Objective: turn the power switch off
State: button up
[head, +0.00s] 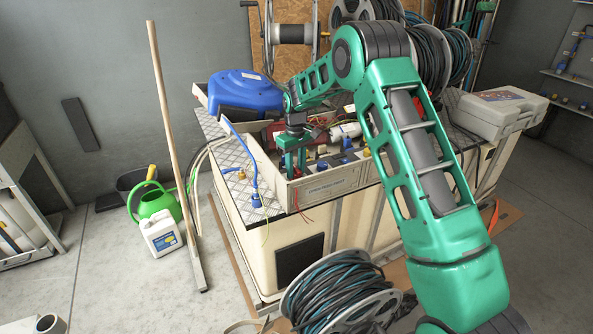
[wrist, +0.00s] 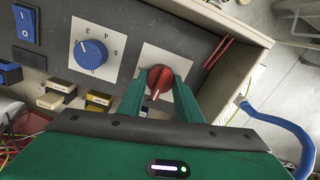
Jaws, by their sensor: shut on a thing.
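A red rotary knob (wrist: 160,80) with a pale pointer line sits on a light square plate of the dark control panel (wrist: 150,30). My gripper (wrist: 157,88) has its two green fingers on either side of the knob, shut on it. In the head view my gripper (head: 292,163) points down over the left end of the panel box (head: 325,187); the red knob is hidden there. Along the panel are a blue dial (wrist: 90,54) with numbers and a blue rocker switch (wrist: 25,24) marked I and O. No label naming the power switch is readable.
Yellow and black plug-like parts (wrist: 60,88) lie near my fingers. A blue hose (wrist: 285,130) curves beside the box. In the head view, a blue reel (head: 243,93) stands behind, a grey case (head: 497,112) at right, and a cable reel (head: 340,295) in front.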

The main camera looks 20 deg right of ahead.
aim_at(296, 168)
jog(key=shift+w+r+n, duration=0.15)
jog(key=shift+w+n, duration=0.05)
jog(key=shift+n, duration=0.1)
dwell(0.4)
jog(key=o, duration=1)
jog(key=shift+d, duration=0.1)
jog(key=shift+o, duration=0.2)
jog(key=shift+s, duration=0.1)
notch_tip(296, 168, up, 10)
jog(key=shift+r, duration=0.25)
